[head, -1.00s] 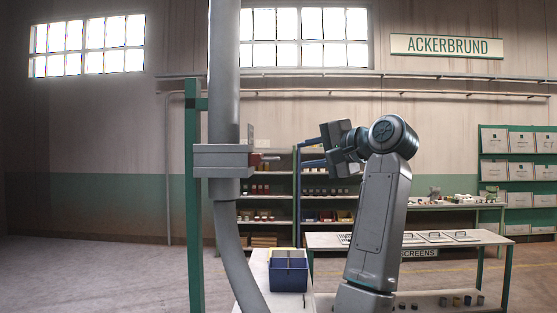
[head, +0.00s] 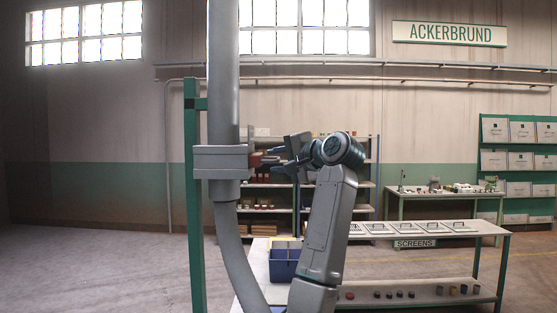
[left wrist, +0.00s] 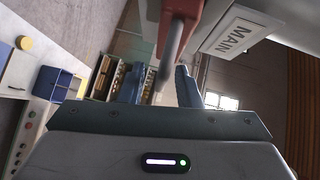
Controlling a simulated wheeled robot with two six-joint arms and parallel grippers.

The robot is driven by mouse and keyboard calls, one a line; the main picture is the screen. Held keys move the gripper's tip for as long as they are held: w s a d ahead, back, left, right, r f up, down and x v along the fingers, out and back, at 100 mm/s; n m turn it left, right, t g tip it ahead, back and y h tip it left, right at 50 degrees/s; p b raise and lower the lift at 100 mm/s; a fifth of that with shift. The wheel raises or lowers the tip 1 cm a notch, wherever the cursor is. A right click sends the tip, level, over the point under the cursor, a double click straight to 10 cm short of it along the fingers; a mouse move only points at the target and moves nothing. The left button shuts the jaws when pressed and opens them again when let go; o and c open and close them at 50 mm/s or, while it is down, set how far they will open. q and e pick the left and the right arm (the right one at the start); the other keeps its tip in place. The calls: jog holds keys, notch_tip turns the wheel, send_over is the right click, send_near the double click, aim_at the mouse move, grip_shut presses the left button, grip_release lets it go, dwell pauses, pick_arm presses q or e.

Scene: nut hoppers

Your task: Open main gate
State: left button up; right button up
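The main gate's grey housing (head: 220,162) sits across a tall grey pipe in the head view. In the left wrist view the housing (left wrist: 275,22) carries a MAIN label (left wrist: 230,37). A red part (head: 256,160) sticks out on its right side; it also shows in the left wrist view (left wrist: 180,14), with a grey bar (left wrist: 173,52) reaching down from it. My left gripper (head: 275,158) is open beside the red part, its fingers pointing left at it. In the left wrist view the bar's end appears between the fingers; contact cannot be told. My right gripper is out of view.
A green post (head: 194,200) stands left of the pipe. Shelves (head: 258,220) and a bench of screens (head: 470,229) lie behind. The floor at left is clear.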

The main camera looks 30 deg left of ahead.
pick_arm(q)
grip_shut()
jog(key=w+d, duration=0.3)
jog(key=d, duration=0.3)
jog(key=shift+w, duration=0.3)
grip_release()
jog(key=shift+a, duration=0.1)
jog(key=b+v, duration=0.3)
jog(key=v, duration=0.7)
jog(key=shift+d, duration=0.4)
jog(key=shift+s, duration=0.1)
